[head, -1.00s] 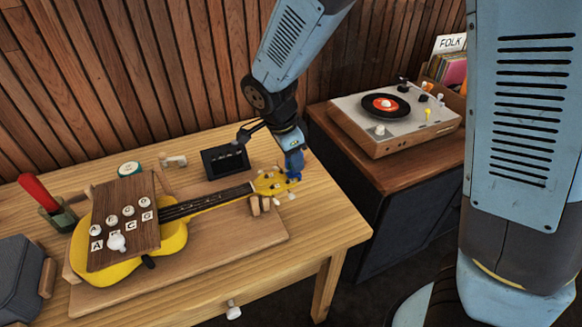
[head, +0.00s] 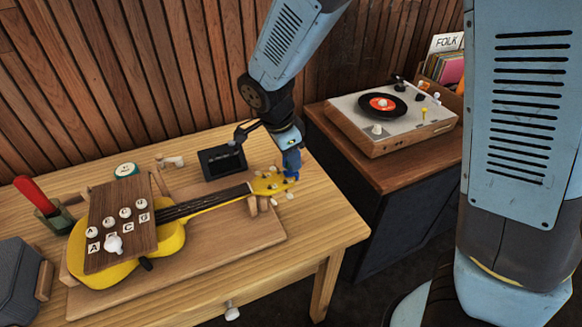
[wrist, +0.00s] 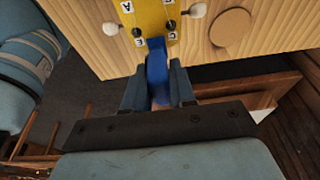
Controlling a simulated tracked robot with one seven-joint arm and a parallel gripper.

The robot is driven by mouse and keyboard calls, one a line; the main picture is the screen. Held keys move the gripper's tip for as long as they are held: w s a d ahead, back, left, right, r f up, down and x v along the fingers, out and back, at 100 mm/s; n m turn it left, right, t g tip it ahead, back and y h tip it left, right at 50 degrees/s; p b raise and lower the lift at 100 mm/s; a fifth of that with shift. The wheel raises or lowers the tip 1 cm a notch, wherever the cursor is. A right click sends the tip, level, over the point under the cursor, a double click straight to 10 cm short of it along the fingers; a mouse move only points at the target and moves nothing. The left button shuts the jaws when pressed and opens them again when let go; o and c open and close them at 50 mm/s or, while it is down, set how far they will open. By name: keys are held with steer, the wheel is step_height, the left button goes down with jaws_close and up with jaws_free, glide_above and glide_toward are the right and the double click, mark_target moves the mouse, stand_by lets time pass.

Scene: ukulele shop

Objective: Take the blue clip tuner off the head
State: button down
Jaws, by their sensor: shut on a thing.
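The yellow ukulele (head: 176,236) lies on a wooden board on the workbench, its neck pointing right. Its yellow head (head: 267,185) is at the board's right end and shows at the top of the wrist view (wrist: 152,14), with white and dark tuning pegs. The blue clip tuner (wrist: 157,72) is at the end of the head and seems to touch it; whether it still clips on cannot be told. My gripper (wrist: 158,80) is shut on the tuner, one finger on each side. In the head view my gripper (head: 291,166) hides most of the tuner.
A small dark tray (head: 222,162) lies behind the neck. A wooden panel with lettered knobs (head: 122,225) covers part of the ukulele's body. A red-handled tool (head: 36,192) stands in a green cup at left. A record player (head: 392,118) stands on a cabinet at right.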

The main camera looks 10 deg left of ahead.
steer(key=shift+w+d, duration=0.6)
steer(key=shift+d, duration=0.35)
steer(key=shift+w+d, duration=0.6)
steer(key=shift+d, duration=0.35)
stand_by(0.7)
steer(key=w+d+v, duration=0.1)
steer(key=v, duration=0.6)
steer(key=shift+d+r, duration=0.25)
steer(key=shift+r, duration=0.35)
stand_by(2.5)
steer(key=shift+s, duration=0.15)
